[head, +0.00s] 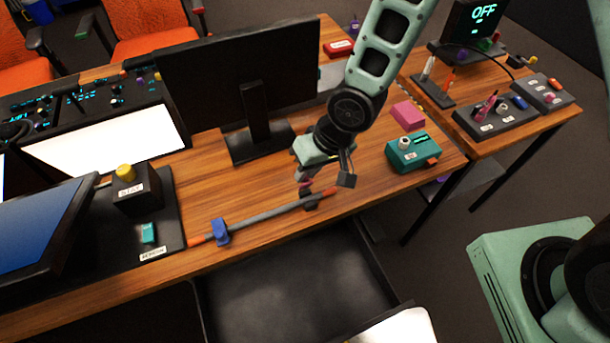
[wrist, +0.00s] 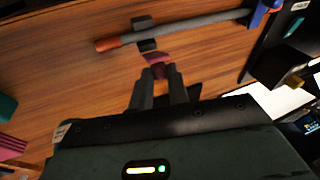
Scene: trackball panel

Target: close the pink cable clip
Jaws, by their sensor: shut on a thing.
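The pink cable clip has a black base (wrist: 147,45) under the grey cable (wrist: 190,26) and a pink flap (wrist: 156,58) beside the cable, on my gripper's side. The flap stands off the cable rather than over it. My gripper (wrist: 160,72) is shut on the pink part, and its fingertips hide some of it. In the head view my gripper (head: 304,182) reaches down to the clip at the cable's right end, and the black base (head: 316,200) shows beside it. The cable (head: 265,214) lies along the desk with orange ends.
A blue clip (head: 220,233) sits around the cable's left part. A monitor stand (head: 257,145) is behind my gripper. A teal box (head: 412,153) and a pink block (head: 408,115) stand to the right. The desk's front edge is close below the cable.

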